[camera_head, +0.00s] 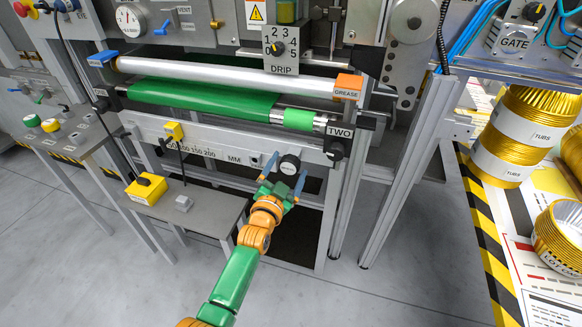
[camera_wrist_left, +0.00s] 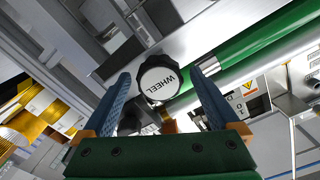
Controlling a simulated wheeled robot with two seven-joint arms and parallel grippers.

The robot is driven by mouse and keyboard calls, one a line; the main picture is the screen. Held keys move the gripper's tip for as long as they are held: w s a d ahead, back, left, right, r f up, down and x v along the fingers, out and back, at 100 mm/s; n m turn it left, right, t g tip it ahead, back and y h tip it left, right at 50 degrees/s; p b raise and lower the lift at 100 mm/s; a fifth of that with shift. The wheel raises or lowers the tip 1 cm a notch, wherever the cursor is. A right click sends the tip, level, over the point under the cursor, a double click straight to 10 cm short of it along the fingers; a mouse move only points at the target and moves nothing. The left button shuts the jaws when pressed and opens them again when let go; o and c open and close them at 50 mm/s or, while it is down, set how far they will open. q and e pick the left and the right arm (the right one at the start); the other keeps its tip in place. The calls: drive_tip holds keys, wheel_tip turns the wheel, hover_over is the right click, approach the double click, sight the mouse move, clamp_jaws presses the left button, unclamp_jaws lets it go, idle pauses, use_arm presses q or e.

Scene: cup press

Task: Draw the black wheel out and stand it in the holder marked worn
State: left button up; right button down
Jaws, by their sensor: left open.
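No holder lettered worn is readable. My right gripper is not in view.
Above the rail run a green roller (camera_head: 205,97) and a silver roller (camera_head: 225,76). A low grey bench (camera_head: 205,213) with a yellow box (camera_head: 145,188) stands left of my arm. Gold rolls marked TUBS (camera_head: 503,158) stand at right. The front floor is clear.

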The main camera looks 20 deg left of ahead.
sight(288, 168)
use_arm(q)
clamp_jaws()
drive_tip(key=shift+s+p, duration=0.65)
drive_tip(key=shift+p, duration=0.05)
drive_tip(key=shift+s+r+p, duration=0.15)
drive_tip(key=shift+s+p, duration=0.35)
drive_tip(key=shift+p, duration=0.05)
drive_tip(key=shift+s+p, duration=0.85)
drive_tip(key=shift+s, duration=0.55)
